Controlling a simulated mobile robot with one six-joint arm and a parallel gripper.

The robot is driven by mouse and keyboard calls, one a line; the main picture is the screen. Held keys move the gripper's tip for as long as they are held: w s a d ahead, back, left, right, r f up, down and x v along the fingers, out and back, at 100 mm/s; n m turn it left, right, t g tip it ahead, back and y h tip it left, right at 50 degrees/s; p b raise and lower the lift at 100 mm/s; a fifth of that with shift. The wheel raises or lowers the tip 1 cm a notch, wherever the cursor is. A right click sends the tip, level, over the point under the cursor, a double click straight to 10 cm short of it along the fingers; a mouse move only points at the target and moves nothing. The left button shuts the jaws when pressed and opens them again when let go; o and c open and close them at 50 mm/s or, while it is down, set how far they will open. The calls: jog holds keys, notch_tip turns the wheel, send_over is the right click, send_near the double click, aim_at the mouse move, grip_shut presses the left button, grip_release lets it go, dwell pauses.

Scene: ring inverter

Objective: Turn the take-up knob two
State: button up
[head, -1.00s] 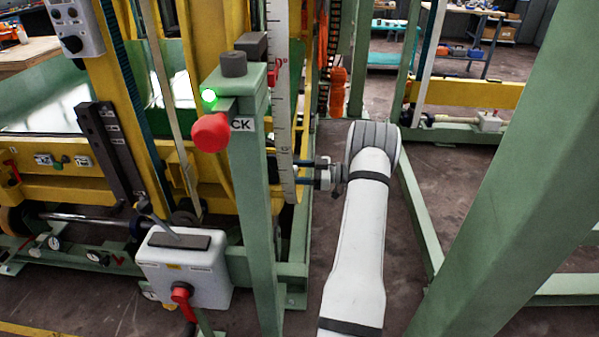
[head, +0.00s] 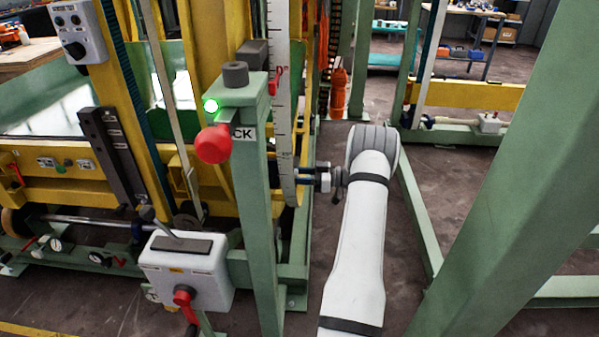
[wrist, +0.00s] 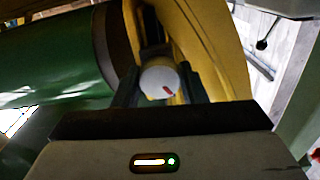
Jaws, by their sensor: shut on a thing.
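My gripper (wrist: 160,88) is shut on a pale round knob (wrist: 158,82), with one dark finger on each side of it. A short red mark shows on the knob's face, low and right of its middle. I take this to be take-up knob two, but no label on it is readable. In the head view my gripper (head: 306,173) reaches left from my white arm, towards the machine behind the curved white scale (head: 284,120). The knob and fingertips are largely hidden there.
A green post (head: 254,210) with a lit green lamp (head: 210,105) and a red ball knob (head: 213,144) stands left of my gripper. A white box (head: 187,270) with a lever sits low left. A thick green beam (head: 505,165) stands right of my arm.

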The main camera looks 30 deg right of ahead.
jog(key=shift+f+m, duration=0.1)
jog(key=shift+m, duration=0.3)
jog(key=o, duration=1)
jog(key=shift+s+d, duration=0.1)
jog(key=v, duration=0.7)
jog(key=shift+s+d, duration=0.2)
